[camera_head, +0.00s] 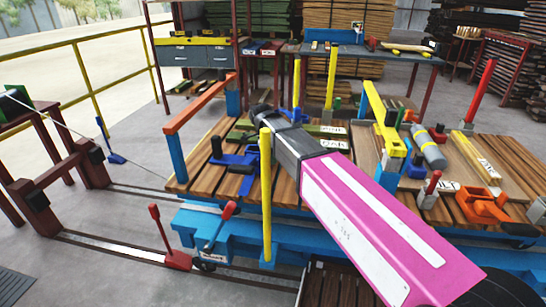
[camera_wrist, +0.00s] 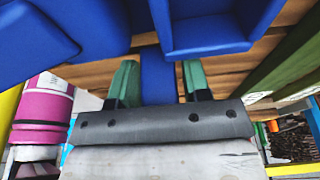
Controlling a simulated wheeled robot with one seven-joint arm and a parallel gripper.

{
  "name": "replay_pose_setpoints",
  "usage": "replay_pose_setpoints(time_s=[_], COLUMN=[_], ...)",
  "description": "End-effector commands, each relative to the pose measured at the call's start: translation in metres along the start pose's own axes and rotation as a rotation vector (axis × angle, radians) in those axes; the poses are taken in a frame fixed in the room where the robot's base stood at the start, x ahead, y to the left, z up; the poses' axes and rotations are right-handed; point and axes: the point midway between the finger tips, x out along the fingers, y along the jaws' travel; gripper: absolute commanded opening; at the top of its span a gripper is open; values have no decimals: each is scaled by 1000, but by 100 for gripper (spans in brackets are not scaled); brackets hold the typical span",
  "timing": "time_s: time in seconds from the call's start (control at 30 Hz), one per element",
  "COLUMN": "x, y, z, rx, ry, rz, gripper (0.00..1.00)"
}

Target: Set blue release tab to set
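The blue release mechanism (camera_head: 238,160) sits on the wooden slats of the blue-framed bench, left of my arm in the head view. In the wrist view, a narrow blue tab (camera_wrist: 157,78) extends from larger blue blocks (camera_wrist: 205,30). My gripper (camera_wrist: 160,84) has its green-tipped fingers on either side of this tab. The fingers are apart, with a narrow gap showing on the tab's right; on its left I cannot tell whether finger and tab touch. My fingertips are hidden behind my wrist in the head view. I cannot read the tab's position.
A yellow upright (camera_head: 265,195) stands close to the left of my wrist. A red-handled lever (camera_head: 222,222) is at the bench's front edge. Right of my arm are a yellow bracket (camera_head: 388,125), a grey cylinder (camera_head: 430,148) and an orange clamp (camera_head: 484,206). Floor at left is mostly open.

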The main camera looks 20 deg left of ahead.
Motion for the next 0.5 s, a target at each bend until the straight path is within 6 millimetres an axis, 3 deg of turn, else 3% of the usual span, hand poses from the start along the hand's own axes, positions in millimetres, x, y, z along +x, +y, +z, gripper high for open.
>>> replay_pose_setpoints(time_s=[0.33,0.5], x=[-1,-14], y=[0,-1], z=[0,0], rx=[0,0], ry=[-1,-2], rz=[0,-2], gripper=[57,57])
